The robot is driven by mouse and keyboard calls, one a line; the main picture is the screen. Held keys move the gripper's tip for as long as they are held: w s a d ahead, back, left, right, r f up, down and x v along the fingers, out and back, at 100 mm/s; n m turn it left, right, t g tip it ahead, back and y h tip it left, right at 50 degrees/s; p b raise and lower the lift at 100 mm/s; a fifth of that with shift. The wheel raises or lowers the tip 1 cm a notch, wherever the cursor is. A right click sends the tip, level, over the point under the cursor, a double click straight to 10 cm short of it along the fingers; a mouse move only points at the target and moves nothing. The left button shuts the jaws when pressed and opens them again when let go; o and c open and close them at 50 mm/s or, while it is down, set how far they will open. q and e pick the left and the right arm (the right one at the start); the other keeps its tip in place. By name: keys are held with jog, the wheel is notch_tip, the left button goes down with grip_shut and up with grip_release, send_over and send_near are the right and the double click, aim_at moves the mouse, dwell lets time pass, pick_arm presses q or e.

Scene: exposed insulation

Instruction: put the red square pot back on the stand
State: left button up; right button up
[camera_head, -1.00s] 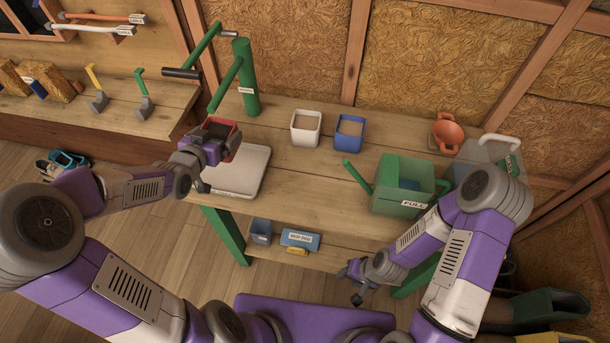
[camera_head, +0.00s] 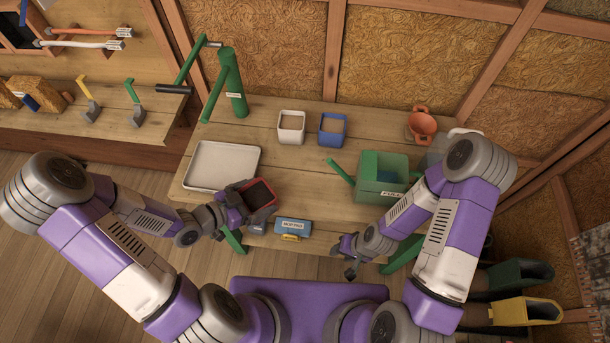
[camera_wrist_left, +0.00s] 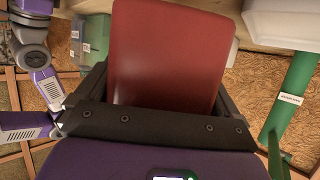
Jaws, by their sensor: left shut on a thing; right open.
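The red square pot (camera_head: 262,193), dark inside, is held in my left gripper (camera_head: 246,199) near the front edge of the wooden table. In the left wrist view the red pot (camera_wrist_left: 170,55) fills the space between the dark fingers, which are shut on it. The pot is just beyond the front right corner of a flat white tray (camera_head: 222,165). A green post (camera_head: 232,85) with side arms and a label stands behind the tray; I cannot tell which of these is the stand. My right gripper (camera_head: 347,258) is open and empty, in front of the table.
A white pot (camera_head: 291,127) and a blue pot (camera_head: 332,129) stand at the table's back. The table's middle is clear.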

aim_at(264, 194)
pick_arm(q)
jog(key=b+x, duration=0.2)
jog(key=x, duration=0.1)
jog(key=shift+w+d+r+b, duration=0.2)
jog(key=shift+d+r+b, duration=0.05)
jog(key=shift+b, duration=0.1)
jog(key=w+d, duration=0.2)
jog(key=d, duration=0.1)
jog(key=w+d+b, duration=0.1)
jog(key=w+d, duration=0.2)
jog(key=w+d+b, duration=0.1)
jog(key=w+d, duration=0.2)
jog(key=shift+w+d+r, duration=0.1)
jog(key=shift+d+r, duration=0.2)
jog(key=shift+w, duration=0.1)
jog(key=shift+f+b, duration=0.65)
jog(key=shift+f, duration=1.1)
jog(key=shift+f, duration=0.15)
jog(key=o, duration=1)
